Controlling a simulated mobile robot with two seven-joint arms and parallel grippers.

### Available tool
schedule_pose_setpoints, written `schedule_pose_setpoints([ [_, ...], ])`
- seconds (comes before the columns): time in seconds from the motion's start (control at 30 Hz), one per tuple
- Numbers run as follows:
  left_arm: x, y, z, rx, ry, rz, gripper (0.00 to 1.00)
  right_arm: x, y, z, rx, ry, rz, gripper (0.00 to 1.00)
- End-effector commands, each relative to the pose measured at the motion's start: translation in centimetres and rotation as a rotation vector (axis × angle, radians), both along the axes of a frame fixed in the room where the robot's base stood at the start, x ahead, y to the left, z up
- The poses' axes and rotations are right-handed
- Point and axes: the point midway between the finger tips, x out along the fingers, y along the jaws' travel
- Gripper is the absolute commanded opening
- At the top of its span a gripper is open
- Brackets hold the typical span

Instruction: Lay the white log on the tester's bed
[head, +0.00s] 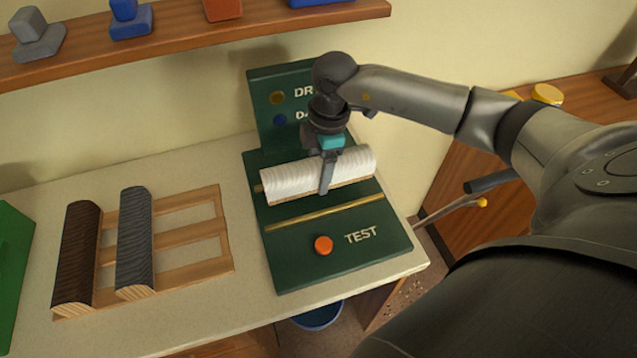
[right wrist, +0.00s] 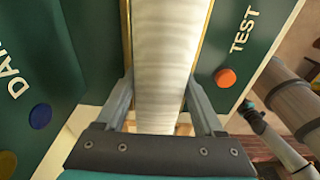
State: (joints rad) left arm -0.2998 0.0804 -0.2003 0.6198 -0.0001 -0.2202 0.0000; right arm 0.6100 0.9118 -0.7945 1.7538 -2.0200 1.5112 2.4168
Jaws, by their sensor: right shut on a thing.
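The white log (head: 345,168) lies level along the green tester (head: 285,260), over its bed between two gold rails. The near rail (head: 325,212) shows clear in front of it; the far rail is mostly hidden behind the log. I cannot tell whether the log touches the bed. My right gripper (head: 328,180) is shut on the log from above, near its middle. In the right wrist view the log (right wrist: 168,55) runs between the two fingers, with a gold rail on each side. What seems to be my left arm (right wrist: 245,108) shows at the right there; its fingers are unclear.
A wooden rack (head: 225,235) on the counter holds a brown log (head: 76,255) and a dark grey log (head: 134,240); its right side is empty. The tester has an orange button (head: 323,245) and an upright back panel (head: 262,110). A shelf (head: 180,33) runs above.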

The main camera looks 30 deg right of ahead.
Motion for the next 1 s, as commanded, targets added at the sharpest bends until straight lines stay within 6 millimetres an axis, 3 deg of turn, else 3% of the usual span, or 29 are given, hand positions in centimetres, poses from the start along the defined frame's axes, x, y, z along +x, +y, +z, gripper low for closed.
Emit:
schedule_pose_setpoints([
  [0.37,0.0,0.0,-0.6,0.000,0.000,0.000,0.50,0.0,0.0,-4.2,0.001,0.000,0.000,0.00],
  [0.73,0.0,0.0,-0.7,0.000,-0.001,0.000,0.50,0.1,0.0,-4.7,0.000,-0.002,0.001,0.00],
  [0.77,0.0,0.0,-0.7,0.000,-0.001,0.000,0.50,0.0,0.0,-4.8,0.000,0.000,0.001,0.71],
  [0.87,0.0,0.0,-0.7,0.000,-0.001,0.000,0.50,0.0,0.0,-4.7,0.000,0.000,0.001,0.82],
  [1.0,0.0,0.0,-0.7,0.000,-0.001,0.001,0.50,0.0,0.0,-4.7,0.000,0.000,0.001,0.82],
])
